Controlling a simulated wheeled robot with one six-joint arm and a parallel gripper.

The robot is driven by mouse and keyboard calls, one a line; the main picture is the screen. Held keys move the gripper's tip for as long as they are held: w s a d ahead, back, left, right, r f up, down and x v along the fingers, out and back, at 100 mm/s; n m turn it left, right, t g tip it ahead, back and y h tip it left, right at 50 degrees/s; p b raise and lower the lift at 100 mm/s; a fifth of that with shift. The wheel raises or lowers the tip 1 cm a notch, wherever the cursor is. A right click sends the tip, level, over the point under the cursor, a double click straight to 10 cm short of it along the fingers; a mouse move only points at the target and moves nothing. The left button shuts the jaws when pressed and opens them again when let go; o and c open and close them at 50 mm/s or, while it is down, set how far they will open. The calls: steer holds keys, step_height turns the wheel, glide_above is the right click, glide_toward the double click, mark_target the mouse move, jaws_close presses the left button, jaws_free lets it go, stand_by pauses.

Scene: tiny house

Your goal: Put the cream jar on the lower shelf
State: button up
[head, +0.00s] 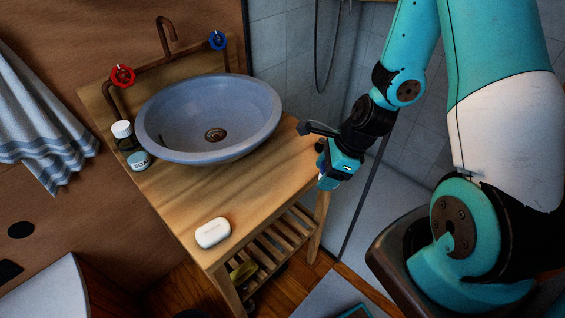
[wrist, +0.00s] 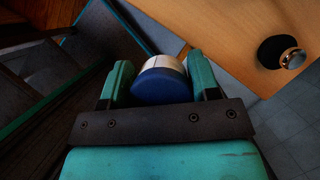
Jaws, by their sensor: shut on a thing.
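My gripper (head: 327,181) is beside the right edge of the wooden washstand, a little out from it. In the wrist view my gripper (wrist: 160,80) is shut on a round jar (wrist: 162,82) with a blue end and a white side, which I take for the cream jar. In the head view the jar is mostly hidden by the gripper. The slatted lower shelf (head: 268,254) is under the washstand top, partly covered by it. Something yellowish (head: 241,272) lies low under the washstand.
The washstand top (head: 185,203) holds a blue-grey basin (head: 160,141), a white soap case (head: 212,233), a small labelled jar (head: 139,161) and a white-capped bottle (head: 123,131). A dark round thing with a shiny end (wrist: 276,52) stands near the top's edge.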

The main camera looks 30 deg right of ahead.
steer(key=b, duration=0.2)
steer(key=shift+w+a+f+b, duration=0.25)
steer(key=shift+w+f+b, duration=0.1)
steer(key=shift+w+f, duration=0.05)
steer(key=p, duration=0.2)
glide_toward(279, 160)
steer(key=s+f, duration=0.1)
steer(key=f, duration=0.1)
steer(key=s+f, duration=0.1)
steer(key=f, duration=0.1)
steer(key=shift+s+a, duration=0.3)
steer(key=shift+s, duration=0.1)
steer(key=w, duration=0.2)
steer(key=w+a, duration=0.1)
steer(key=w, duration=0.1)
steer(key=shift+w+a, duration=0.1)
steer(key=shift+a, duration=0.1)
steer(key=shift+f, duration=0.8)
steer(key=shift+f, duration=0.15)
steer(key=o, duration=0.9)
steer(key=shift+o, duration=0.2)
